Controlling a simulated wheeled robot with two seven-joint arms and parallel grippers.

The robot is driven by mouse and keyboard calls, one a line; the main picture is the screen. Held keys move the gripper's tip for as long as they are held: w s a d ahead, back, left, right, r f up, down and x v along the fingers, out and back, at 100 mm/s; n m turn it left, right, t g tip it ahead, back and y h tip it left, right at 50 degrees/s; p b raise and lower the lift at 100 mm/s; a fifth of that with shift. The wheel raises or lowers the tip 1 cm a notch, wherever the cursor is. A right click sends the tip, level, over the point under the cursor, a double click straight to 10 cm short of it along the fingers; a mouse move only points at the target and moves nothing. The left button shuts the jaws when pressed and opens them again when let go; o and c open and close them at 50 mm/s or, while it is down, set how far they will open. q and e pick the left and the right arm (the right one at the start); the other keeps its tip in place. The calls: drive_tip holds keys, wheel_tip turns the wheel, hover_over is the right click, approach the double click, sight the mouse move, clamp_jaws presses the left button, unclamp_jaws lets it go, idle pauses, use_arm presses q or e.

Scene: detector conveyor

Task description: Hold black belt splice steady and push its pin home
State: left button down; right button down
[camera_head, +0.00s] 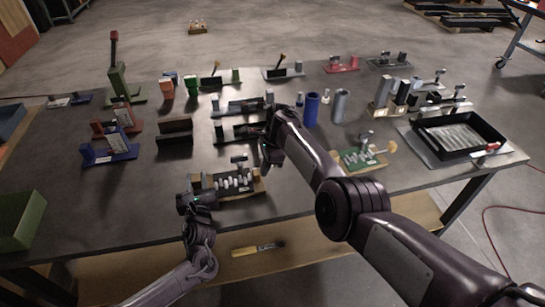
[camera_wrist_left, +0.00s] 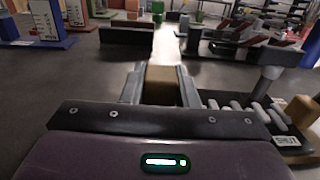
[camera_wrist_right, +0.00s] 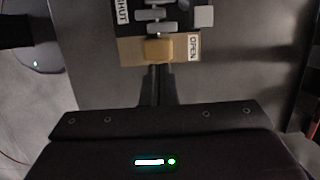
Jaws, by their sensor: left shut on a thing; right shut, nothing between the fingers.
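The black belt splice (camera_head: 235,183), a dark strip with pale rollers on a wooden base, lies near the table's front edge. My left gripper (camera_head: 200,190) is at its left end. In the left wrist view, its fingers (camera_wrist_left: 160,88) are shut on a tan block (camera_wrist_left: 162,78), and the splice rollers (camera_wrist_left: 240,108) run off to the right. My right gripper (camera_head: 268,162) is at the splice's right end. In the right wrist view, its fingers (camera_wrist_right: 157,80) are shut, empty, and just short of the tan pin knob (camera_wrist_right: 159,48). I cannot tell whether they touch.
A black tray (camera_head: 460,137) stands at the far right. Blue (camera_head: 311,109) and grey cylinders stand behind.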

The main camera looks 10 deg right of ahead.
drive_tip(key=d, duration=0.3)
drive_tip(key=shift+w+d, duration=0.15)
drive_tip(key=v, duration=1)
drive_tip(key=shift+d, duration=0.2)
use_arm(q)
drive_tip(key=c, duration=1.1)
unclamp_jaws()
drive_tip(key=shift+o, duration=0.3)
